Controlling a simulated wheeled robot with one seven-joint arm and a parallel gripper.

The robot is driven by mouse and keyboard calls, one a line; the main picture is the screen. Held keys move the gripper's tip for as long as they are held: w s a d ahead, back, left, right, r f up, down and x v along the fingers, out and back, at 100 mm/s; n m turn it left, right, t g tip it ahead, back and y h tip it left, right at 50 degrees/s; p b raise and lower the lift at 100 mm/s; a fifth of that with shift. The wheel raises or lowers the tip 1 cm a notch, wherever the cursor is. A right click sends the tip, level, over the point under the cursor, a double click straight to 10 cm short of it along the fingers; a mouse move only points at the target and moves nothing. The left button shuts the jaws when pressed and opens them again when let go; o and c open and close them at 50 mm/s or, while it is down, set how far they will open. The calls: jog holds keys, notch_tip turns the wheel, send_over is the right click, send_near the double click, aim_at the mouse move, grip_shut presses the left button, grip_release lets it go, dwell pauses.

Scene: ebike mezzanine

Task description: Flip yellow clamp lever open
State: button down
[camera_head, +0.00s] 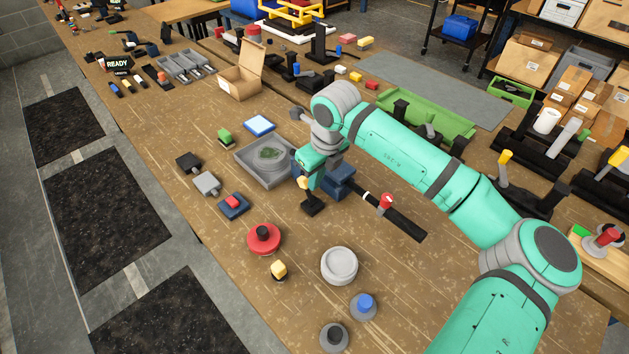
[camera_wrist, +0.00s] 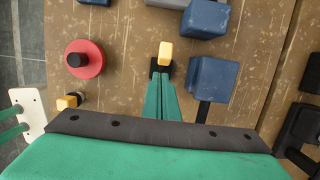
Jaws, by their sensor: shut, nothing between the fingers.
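The yellow clamp lever (camera_head: 303,182) is a small yellow handle standing on a black base (camera_head: 313,205), in the middle of the bench. It also shows in the wrist view (camera_wrist: 165,52), just beyond my fingertips. My gripper (camera_head: 314,184) points down close beside the lever. In the wrist view the two green fingers (camera_wrist: 162,78) are together with nothing between them. The fingertips overlap the black base in that view, and I cannot tell whether they touch it or the lever. The lever's pivot is hidden.
A dark blue block (camera_wrist: 212,78) with a black bar stands right of my fingers. A red disc with a black knob (camera_head: 264,238), a yellow-topped part (camera_head: 279,269) and a round grey part (camera_head: 339,265) stand nearby. A grey tray (camera_head: 245,160) is behind left.

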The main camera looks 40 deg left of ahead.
jog(key=shift+r, duration=0.45)
jog(key=shift+d, duration=0.1)
jog(key=a+v, duration=0.2)
jog(key=v, duration=0.9)
jog(key=shift+d+r, duration=0.2)
jog(key=shift+r, duration=0.3)
jog(key=shift+w, duration=0.2)
